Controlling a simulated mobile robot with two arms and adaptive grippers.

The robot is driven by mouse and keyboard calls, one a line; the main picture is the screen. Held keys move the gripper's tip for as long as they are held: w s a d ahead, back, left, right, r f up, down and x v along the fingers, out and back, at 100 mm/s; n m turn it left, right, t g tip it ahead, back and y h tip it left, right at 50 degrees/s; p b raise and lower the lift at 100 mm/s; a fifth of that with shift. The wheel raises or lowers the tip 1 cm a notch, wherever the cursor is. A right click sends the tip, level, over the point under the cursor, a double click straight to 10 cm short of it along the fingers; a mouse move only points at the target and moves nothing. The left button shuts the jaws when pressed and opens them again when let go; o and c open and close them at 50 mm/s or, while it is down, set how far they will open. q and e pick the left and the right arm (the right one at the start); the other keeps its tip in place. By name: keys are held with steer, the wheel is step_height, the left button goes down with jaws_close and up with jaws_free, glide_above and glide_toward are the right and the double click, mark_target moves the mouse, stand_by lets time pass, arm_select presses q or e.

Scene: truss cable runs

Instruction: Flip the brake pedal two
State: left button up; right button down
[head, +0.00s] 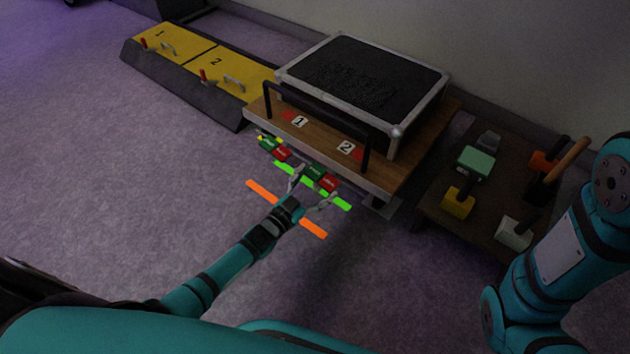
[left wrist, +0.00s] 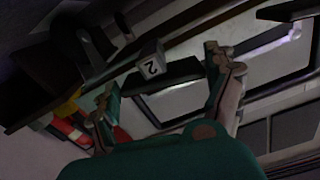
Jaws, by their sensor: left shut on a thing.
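Brake pedal two (head: 317,173), with a green part and a red part, sits under the front edge of the wooden-topped cart (head: 405,170), below the label 2 (head: 347,147). My left gripper (head: 315,187) has its fingers at either side of this pedal and is shut on it. In the left wrist view the gripper (left wrist: 162,72) has a dark slab between its fingers, close to a block marked 2 (left wrist: 152,67). Brake pedal one (head: 274,149), also green and red, is to the left under label 1 (head: 299,121). My right gripper is not in view.
A black case (head: 362,75) lies on the cart behind a black handrail (head: 312,105). Yellow panels (head: 190,62) with red levers are at the far left. A low table (head: 480,205) with several tools stands at right.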

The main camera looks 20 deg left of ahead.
arm_select(q)
steer(key=o, duration=1)
steer(key=shift+c, duration=0.2)
steer(key=v, duration=1.2)
